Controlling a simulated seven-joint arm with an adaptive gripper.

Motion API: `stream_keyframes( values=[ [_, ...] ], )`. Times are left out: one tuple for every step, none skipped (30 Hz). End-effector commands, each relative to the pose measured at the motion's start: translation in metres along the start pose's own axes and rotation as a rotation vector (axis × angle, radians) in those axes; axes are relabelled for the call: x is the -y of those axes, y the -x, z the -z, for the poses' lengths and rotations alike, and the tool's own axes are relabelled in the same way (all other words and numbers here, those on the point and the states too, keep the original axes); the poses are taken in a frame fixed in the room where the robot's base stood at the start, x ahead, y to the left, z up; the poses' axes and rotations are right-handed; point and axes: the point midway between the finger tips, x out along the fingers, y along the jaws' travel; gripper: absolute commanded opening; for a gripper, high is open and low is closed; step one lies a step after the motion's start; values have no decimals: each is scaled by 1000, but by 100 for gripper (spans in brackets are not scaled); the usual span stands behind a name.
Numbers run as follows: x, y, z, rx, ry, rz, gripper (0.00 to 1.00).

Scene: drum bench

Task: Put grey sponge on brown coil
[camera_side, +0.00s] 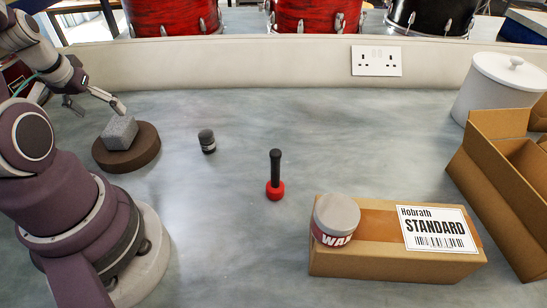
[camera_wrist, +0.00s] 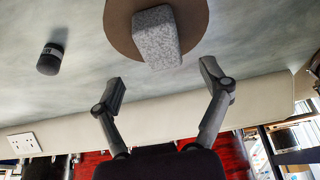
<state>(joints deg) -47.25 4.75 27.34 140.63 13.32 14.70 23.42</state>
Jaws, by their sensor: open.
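The grey sponge (camera_side: 120,131) is a speckled block resting on top of the brown coil (camera_side: 128,157), a low round disc at the left of the bench. In the wrist view the sponge (camera_wrist: 157,38) lies against the coil (camera_wrist: 195,25), whose edge shows around it. My gripper (camera_side: 98,100) is just above and behind the sponge in the side view. In the wrist view its two fingers (camera_wrist: 160,84) are spread wide, apart from the sponge, with nothing between them.
A small dark jar (camera_side: 207,141) and a red-based black-handled tool (camera_side: 275,175) stand right of the coil. A cardboard box (camera_side: 370,255) bears a lidded tin (camera_side: 337,217). An open carton (camera_side: 500,165) and white canister (camera_side: 500,85) are at right. The middle of the bench is mostly clear.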

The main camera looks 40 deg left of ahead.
Motion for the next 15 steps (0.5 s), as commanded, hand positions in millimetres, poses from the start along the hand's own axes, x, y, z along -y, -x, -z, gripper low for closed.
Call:
stream_keyframes(
  values=[
    [0,10,2,-10,-3,1,77],
    [0,15,2,-10,-3,0,77],
    [0,22,1,-9,-1,-1,77],
    [0,26,1,-8,-1,-2,77],
    [0,31,2,-8,-2,0,77],
    [0,37,2,-7,-2,0,77],
    [0,40,1,-5,-2,0,77],
    [0,43,1,-6,-2,0,77],
    [0,46,1,-4,-1,0,77],
    [0,48,0,-3,0,0,77],
    [0,50,0,-2,-1,-1,77],
    [-5,52,2,-5,-14,-9,77],
    [-12,54,3,-8,-35,-23,77],
    [-23,57,6,-15,-69,-43,77],
    [-45,62,9,-24,-133,-80,77]
  ],
)
